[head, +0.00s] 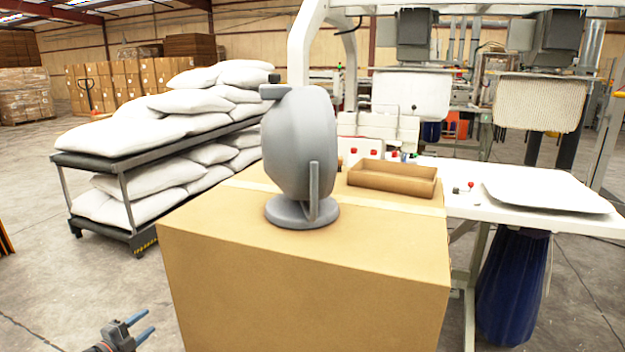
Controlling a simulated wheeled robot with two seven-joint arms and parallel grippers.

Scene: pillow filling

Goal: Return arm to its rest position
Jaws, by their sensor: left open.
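My left gripper (139,329) shows at the bottom left of the head view, low over the floor and left of the large cardboard box. Its two blue fingers are apart, with nothing between them. Most of the left arm is out of the picture. My right gripper and arm are not in view.
The large cardboard box (310,290) stands in front, bearing a grey rounded object on a stand (297,145) and a shallow brown tray (392,180). A cart (120,158) with white pillows is at the left. A white table (560,222) is at the right. Floor at the lower left is clear.

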